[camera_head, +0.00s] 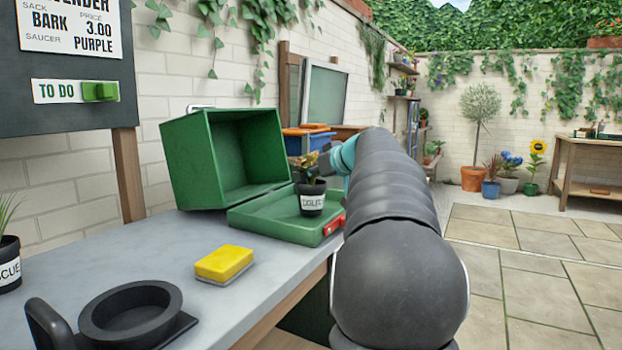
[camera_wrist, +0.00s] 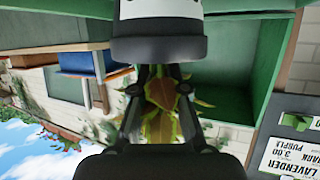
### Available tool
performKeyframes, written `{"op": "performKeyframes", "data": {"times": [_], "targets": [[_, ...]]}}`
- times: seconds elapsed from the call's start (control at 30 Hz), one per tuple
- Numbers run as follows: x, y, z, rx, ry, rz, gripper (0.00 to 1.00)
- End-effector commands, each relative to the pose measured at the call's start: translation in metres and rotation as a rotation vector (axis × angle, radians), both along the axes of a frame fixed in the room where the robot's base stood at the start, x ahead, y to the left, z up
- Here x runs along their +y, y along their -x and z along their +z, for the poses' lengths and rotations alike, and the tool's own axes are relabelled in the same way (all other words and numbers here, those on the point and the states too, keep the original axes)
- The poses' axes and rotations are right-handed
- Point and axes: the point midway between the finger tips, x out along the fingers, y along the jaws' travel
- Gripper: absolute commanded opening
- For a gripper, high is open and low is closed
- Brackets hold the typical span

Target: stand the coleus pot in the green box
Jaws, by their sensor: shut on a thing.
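The coleus pot (camera_head: 311,200) is a small black pot with a white label and reddish-green leaves. It is upright in the head view, in front of the green box (camera_head: 192,160), over its shallow front part (camera_head: 262,226) with the red latch (camera_head: 334,226). I cannot tell whether its base touches the green surface. The box's deep part stands open behind it, its inside empty where visible. My gripper (camera_wrist: 160,72) is shut on the pot. In the wrist view the pot (camera_wrist: 160,40) is upside down, with the leaves (camera_wrist: 168,105) between the fingers. My arm hides part of the head view.
On the grey bench (camera_head: 205,320) are a yellow sponge (camera_head: 224,263), a black round dish (camera_head: 130,310) and another labelled pot (camera_head: 9,262) at the left edge. A dark sign board (camera_head: 70,60) stands behind. Bare bench lies between the sponge and the box.

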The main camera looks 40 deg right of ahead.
Motion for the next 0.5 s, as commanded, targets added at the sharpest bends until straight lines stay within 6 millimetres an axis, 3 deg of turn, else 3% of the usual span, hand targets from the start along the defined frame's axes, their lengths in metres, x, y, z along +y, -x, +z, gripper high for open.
{"op": "performKeyframes", "data": {"times": [0.5], "targets": [[-0.0001, 0.0003, -0.0101, -0.002, 0.001, -0.001, 0.0]]}}
